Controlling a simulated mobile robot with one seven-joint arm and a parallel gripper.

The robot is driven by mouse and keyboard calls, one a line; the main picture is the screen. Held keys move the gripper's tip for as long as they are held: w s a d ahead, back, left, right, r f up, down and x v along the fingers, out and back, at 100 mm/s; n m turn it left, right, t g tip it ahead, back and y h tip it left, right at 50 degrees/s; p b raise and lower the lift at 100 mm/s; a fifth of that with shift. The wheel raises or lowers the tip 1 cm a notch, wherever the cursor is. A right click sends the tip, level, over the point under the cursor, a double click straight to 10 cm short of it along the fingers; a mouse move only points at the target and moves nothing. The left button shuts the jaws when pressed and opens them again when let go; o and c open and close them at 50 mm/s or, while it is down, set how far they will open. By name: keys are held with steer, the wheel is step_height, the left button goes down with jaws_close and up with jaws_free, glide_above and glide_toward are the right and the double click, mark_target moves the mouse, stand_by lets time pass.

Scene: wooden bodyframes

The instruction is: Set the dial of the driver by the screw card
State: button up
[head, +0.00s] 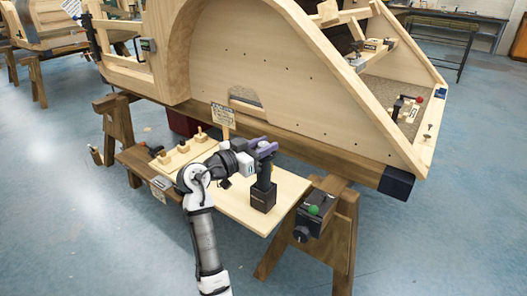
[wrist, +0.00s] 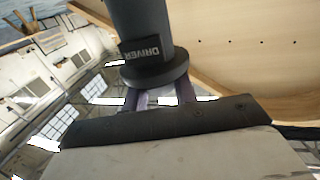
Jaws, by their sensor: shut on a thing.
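The driver (head: 264,180) is a dark upright tool above a black block (head: 263,198) on the wooden work board. My gripper (head: 266,149) is at its upper end, with the purple fingers shut on it. In the wrist view the driver (wrist: 140,25) is a dark cylinder lettered DRIVER, ending in a wide round collar (wrist: 157,72). My gripper (wrist: 158,98) has its fingers at this collar, which partly hides what they pinch. No dial marks can be read. The screw card (head: 222,115) is a small lettered sign standing behind the board; its text is too small to read.
Several wooden knobs on a strip (head: 182,152) stand on the left of the work board (head: 240,212). A dark box with a green knob (head: 314,210) is at the right on a sawhorse (head: 340,235). The large wooden bodyframe (head: 270,60) rises close behind the driver.

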stand_by(0.5)
steer(key=o, duration=1)
steer(key=shift+c, duration=0.2)
steer(key=v, duration=1.3)
steer(key=shift+a+b, duration=0.45)
steer(key=shift+s, duration=0.1)
